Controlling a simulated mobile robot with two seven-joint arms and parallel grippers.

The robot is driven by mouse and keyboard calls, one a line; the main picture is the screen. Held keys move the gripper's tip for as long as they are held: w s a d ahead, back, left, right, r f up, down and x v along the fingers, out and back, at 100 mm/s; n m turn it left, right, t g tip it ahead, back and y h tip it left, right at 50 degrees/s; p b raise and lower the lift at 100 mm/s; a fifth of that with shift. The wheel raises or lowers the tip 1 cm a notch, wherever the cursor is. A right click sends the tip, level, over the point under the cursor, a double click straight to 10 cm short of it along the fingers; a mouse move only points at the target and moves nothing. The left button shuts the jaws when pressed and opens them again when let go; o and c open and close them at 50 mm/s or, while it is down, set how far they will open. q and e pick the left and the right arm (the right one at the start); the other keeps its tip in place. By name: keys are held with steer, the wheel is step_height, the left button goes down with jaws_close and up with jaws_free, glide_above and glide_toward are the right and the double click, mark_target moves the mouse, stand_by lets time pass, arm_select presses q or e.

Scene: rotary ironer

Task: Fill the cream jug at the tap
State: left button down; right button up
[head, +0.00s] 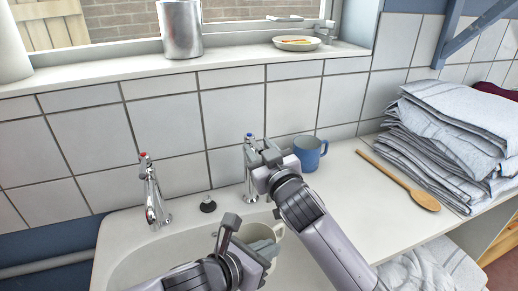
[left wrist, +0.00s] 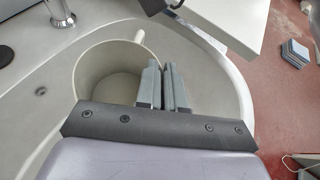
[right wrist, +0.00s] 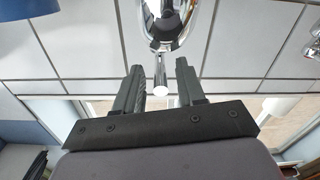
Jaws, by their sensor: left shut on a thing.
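The cream jug (left wrist: 98,62) is in the basin of the white sink (head: 125,250), seen from above in the left wrist view. Its inside looks bare, with no water visible. My left gripper (left wrist: 164,85) is shut on the jug's rim. In the head view my left gripper hides most of the jug. The tap with a blue mark (head: 248,170) stands at the back of the sink. My right gripper (right wrist: 159,72) is open at this tap's top, with a chrome part of the tap (right wrist: 160,88) between its fingers. No water stream shows.
A red-marked tap (head: 152,195) stands left, and a black plug (head: 208,205) lies between the taps. A blue mug (head: 310,152), a wooden spoon (head: 405,183) and folded cloths (head: 450,130) are on the right counter. A metal canister (head: 180,30) stands on the sill.

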steer(key=shift+w+a, duration=0.2)
steer(key=shift+w, duration=0.15)
jaws_close()
steer(key=shift+d+n+y, duration=0.2)
steer(key=shift+n+y, duration=0.1)
steer(key=shift+y, duration=0.1)
steer(key=shift+w+d+r+n+g+y, duration=0.1)
steer(key=shift+w+d+n+g+y, duration=0.45)
steer(key=shift+n+g+y, duration=0.9)
steer(key=shift+w+d+r+n+g+y, duration=0.1)
steer(key=shift+w+d+n+g+y, duration=0.5)
steer(key=shift+n+g+y, duration=0.9)
steer(key=shift+w+d+r+n+g+y, duration=0.1)
steer(key=shift+w+d+n+g+y, duration=0.45)
steer(key=shift+n+g+y, duration=0.9)
steer(key=shift+w+f+g, duration=0.15)
steer(key=shift+w+g, duration=0.05)
steer(key=shift+g, duration=0.4)
